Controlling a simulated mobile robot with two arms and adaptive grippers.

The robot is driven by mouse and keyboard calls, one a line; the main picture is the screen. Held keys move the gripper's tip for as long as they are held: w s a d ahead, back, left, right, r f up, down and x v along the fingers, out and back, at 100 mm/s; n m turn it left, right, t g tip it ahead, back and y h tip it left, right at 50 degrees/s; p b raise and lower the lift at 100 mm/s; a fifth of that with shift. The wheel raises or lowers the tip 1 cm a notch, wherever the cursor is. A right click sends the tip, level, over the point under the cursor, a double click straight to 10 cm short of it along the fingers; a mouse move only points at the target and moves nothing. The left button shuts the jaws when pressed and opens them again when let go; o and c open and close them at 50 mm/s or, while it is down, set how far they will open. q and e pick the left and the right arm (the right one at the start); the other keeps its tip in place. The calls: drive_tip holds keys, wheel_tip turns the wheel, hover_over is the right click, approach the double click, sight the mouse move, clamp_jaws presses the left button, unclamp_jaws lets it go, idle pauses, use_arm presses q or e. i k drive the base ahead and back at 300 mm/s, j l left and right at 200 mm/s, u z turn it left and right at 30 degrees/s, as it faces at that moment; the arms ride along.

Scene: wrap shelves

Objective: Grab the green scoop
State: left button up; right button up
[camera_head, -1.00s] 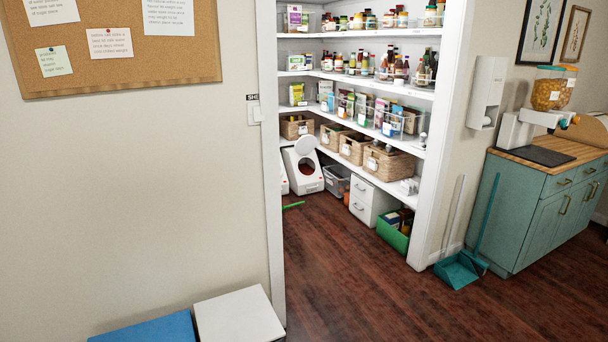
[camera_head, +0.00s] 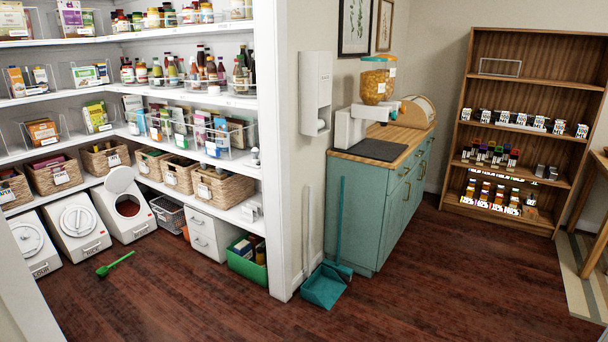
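The green scoop (camera_head: 115,264) lies on the dark wooden floor of the pantry at the lower left. It is in front of the white bins, with its handle pointing up and to the right. It lies apart from the bins. Neither of my grippers shows in the head view.
White bins (camera_head: 77,222) stand along the pantry floor; one bin (camera_head: 124,207) has its lid raised. A green crate (camera_head: 246,268) and white drawers (camera_head: 212,238) stand further right. A teal dustpan (camera_head: 324,287) leans by the door post (camera_head: 281,250). The floor before the scoop is clear.

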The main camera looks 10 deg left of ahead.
sight(103, 271)
drive_tip(key=i+l+u, duration=0.15)
drive_tip(key=i, duration=0.45)
drive_tip(key=i+l+u, duration=0.15)
drive_tip(key=i, duration=0.45)
drive_tip(key=i+j+u, duration=0.25)
drive_tip(key=i+u, duration=0.2)
drive_tip(key=i, duration=0.15)
drive_tip(key=i+j+u, duration=0.1)
drive_tip(key=i+u, duration=0.35)
drive_tip(key=i, duration=0.15)
drive_tip(key=i+l+u, duration=0.15)
drive_tip(key=i+u, duration=0.3)
drive_tip(key=i, duration=0.15)
drive_tip(key=i+u, duration=0.25)
drive_tip(key=i, duration=0.7)
drive_tip(key=i+u, duration=0.25)
drive_tip(key=i, duration=0.7)
drive_tip(key=i+z, duration=0.15)
drive_tip(key=i, duration=0.4)
drive_tip(key=i+j+z, duration=0.2)
drive_tip(key=i, duration=0.35)
drive_tip(key=i+j+z, duration=0.15)
drive_tip(key=i, duration=0.4)
drive_tip(key=l, duration=0.1)
